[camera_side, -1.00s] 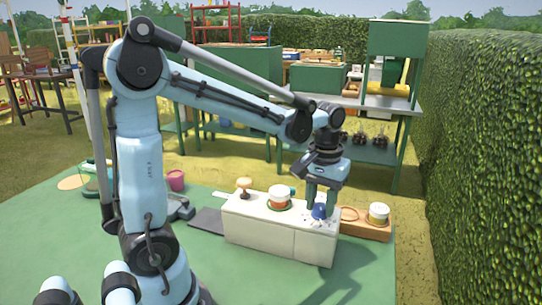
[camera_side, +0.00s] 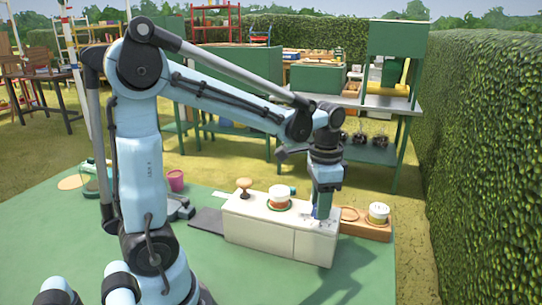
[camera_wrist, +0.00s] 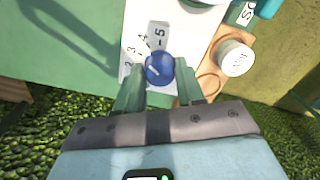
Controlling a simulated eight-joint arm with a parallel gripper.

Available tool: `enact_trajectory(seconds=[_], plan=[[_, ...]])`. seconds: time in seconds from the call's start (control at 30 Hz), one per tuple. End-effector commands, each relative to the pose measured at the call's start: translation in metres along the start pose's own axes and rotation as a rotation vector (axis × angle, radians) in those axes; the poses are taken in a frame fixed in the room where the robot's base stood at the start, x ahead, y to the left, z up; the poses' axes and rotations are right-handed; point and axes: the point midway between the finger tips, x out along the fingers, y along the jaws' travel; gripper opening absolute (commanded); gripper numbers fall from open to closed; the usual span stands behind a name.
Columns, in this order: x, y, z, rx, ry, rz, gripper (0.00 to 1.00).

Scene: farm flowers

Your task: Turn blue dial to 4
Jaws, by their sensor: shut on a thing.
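The blue dial (camera_wrist: 159,66) is a round knob on the right end of the white box (camera_side: 262,232). In the wrist view, printed numbers, including 3, 4 and 5, curve around its upper left side. A pale mark shows on the dial's face, but I cannot tell which number it points to. My gripper (camera_wrist: 160,74) is lowered over the dial, with its green fingers shut on either side of it. In the side view, my gripper (camera_side: 322,212) stands upright over the box's right end and mostly hides the dial.
On the box top are a wooden mushroom-shaped knob (camera_side: 244,184) and a white-and-orange jar (camera_side: 279,197). Right of the box, a wooden tray (camera_side: 372,231) holds a white-lidded jar (camera_side: 378,213). A pink cup (camera_side: 176,179) stands farther left. The green mat (camera_side: 205,255) is clear in front.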

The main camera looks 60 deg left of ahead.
Motion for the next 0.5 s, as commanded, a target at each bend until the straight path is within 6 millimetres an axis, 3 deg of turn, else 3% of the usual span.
enact_trajectory(seconds=[0.5], plan=[[0.0000, 0.0000, -0.0001, 0.188, 0.000, 0.000, 0.07]])
